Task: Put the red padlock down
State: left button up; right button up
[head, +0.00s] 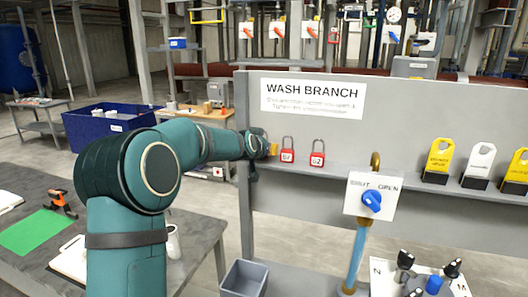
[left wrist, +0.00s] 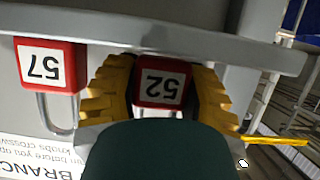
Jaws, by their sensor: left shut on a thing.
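Two red padlocks with white number labels are at the shelf of the grey panel. The left one (head: 287,156) is between the yellow fingers of my left gripper (head: 271,149). In the left wrist view, which is upside down, this padlock (left wrist: 162,82) sits between both fingers of the gripper (left wrist: 160,92), which is shut on it. Its base is at the shelf; I cannot tell whether it bears on it. The other padlock (head: 317,159) stands upright beside it, apart from the gripper, also in the left wrist view (left wrist: 46,67). My right gripper is not in view.
The grey shelf (head: 385,180) runs along the panel under the WASH BRANCH sign (head: 312,98). Yellow and white tags (head: 439,160) stand at its right. A blue-handled valve (head: 371,201) is in front. A grey bin (head: 243,279) stands below. The shelf between padlocks and valve is clear.

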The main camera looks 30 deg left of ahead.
pick_arm(q)
jog(key=shift+f, duration=0.25)
jog(key=o, duration=0.9)
